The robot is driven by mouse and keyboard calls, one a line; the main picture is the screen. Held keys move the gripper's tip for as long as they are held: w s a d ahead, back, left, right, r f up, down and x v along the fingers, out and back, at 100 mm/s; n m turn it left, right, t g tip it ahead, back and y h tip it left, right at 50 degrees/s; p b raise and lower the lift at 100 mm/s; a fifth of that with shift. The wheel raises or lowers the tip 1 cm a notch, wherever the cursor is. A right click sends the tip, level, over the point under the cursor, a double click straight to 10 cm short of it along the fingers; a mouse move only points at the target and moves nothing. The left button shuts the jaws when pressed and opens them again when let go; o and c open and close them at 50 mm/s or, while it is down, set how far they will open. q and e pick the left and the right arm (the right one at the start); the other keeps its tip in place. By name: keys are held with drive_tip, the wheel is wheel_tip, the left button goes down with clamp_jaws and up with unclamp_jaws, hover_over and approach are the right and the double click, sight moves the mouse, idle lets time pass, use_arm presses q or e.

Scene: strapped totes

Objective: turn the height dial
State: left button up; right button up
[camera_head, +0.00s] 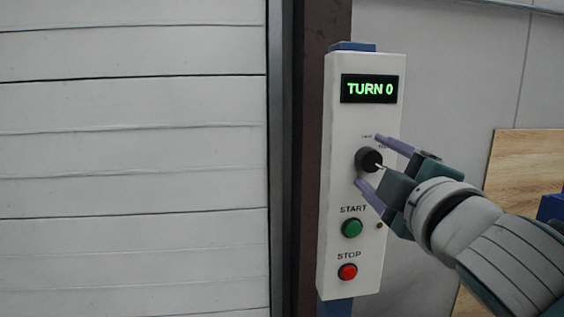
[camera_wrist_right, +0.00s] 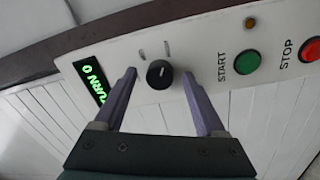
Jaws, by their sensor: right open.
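The height dial (camera_head: 368,159) is a round black knob on a white control panel (camera_head: 338,125). It also shows in the right wrist view (camera_wrist_right: 160,74), with a light pointer mark on it. The panel's display (camera_head: 370,89) reads "TURN 0" in green. My right gripper (camera_head: 368,161) is open, with one purple finger on either side of the dial. In the right wrist view (camera_wrist_right: 160,95) gaps show between the dial and both fingers; whether the fingertips reach the panel face I cannot tell. My left gripper is not in view.
Below the dial are a green START button (camera_head: 352,228) and a red STOP button (camera_head: 348,271). A small amber light (camera_head: 379,226) sits beside START. A white slatted door (camera_head: 130,150) fills the left. A wooden board (camera_head: 520,165) stands at the right.

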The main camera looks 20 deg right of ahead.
drive_tip(key=shift+s, duration=0.1)
drive_tip(key=b+v, duration=0.1)
drive_tip(key=v, duration=0.8)
drive_tip(key=shift+s+b, duration=0.35)
drive_tip(key=shift+a, duration=0.15)
